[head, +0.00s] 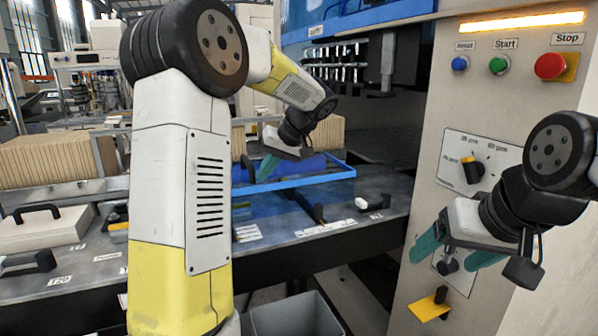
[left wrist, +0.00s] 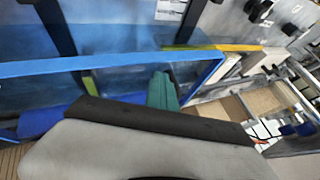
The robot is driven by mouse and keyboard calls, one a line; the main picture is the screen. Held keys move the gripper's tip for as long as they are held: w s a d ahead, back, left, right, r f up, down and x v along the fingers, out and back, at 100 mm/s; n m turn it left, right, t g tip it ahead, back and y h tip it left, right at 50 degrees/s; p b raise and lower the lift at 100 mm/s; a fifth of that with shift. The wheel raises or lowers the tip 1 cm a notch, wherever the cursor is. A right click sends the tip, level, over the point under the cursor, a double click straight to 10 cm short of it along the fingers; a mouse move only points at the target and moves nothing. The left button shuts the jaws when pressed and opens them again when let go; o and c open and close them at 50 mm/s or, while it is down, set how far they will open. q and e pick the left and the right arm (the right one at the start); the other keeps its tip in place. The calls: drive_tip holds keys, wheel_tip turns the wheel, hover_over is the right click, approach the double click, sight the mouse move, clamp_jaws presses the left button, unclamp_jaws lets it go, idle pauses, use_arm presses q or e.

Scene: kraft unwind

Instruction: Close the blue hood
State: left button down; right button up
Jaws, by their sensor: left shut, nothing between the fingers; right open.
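The blue hood (head: 315,181) is a blue-framed, see-through cover over the grey machine table, in the middle of the head view. Its blue frame bar (left wrist: 100,66) crosses the left wrist view. I cannot tell exactly how far it is tilted. My left gripper (head: 267,168) is shut and empty at the hood's rear left part, its teal fingers close to the frame; my arm hides part of the hood's left side. In the left wrist view the teal fingers (left wrist: 162,92) overlap the frame; contact is unclear. My right gripper (head: 456,252) is open and empty before the control panel.
The control panel (head: 520,100) at right carries blue, green and red buttons, a rotary knob (head: 473,170) and a yellow piece (head: 430,305). A grey bin (head: 295,316) stands below the table (head: 385,205). Stacked brown cardboard (head: 55,160) is at left.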

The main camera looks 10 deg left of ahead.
use_arm(q)
drive_tip(key=s+a, duration=0.8)
drive_tip(key=a, duration=0.5)
drive_tip(key=s+a, duration=0.9)
drive_tip(key=a, duration=0.4)
drive_tip(key=shift+s, duration=0.3)
drive_tip(key=shift+a, duration=0.15)
